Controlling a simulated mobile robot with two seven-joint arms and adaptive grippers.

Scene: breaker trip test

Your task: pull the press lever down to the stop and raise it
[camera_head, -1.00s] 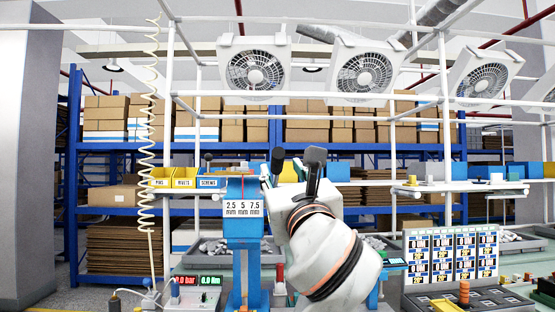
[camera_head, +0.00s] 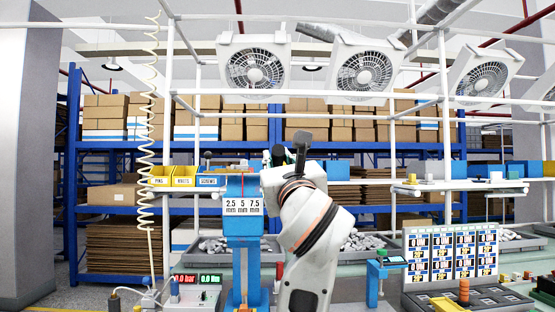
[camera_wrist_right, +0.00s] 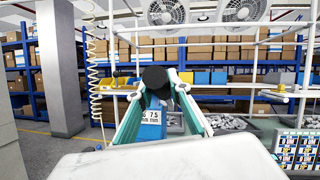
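The blue press (camera_head: 243,225) stands left of centre in the head view, with a 2.5 / 5 / 7.5 mm scale and a red pointer. Its lever's black knob (camera_head: 278,155) is at the top, raised. It also shows as a round black end in the right wrist view (camera_wrist_right: 154,77). My right gripper (camera_head: 291,155) is at the knob, and my right arm hides part of the press. In the wrist view, its two teal-edged fingers stand apart on either side of the knob; firm contact is not clear. My left gripper is not in view.
Yellow and blue bins (camera_head: 185,178) sit left of the press. A gauge box (camera_head: 196,280) with red and green displays stands below them. A panel of cards (camera_head: 450,255) is at the right. Grey trays (camera_head: 365,243) of metal parts lie behind.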

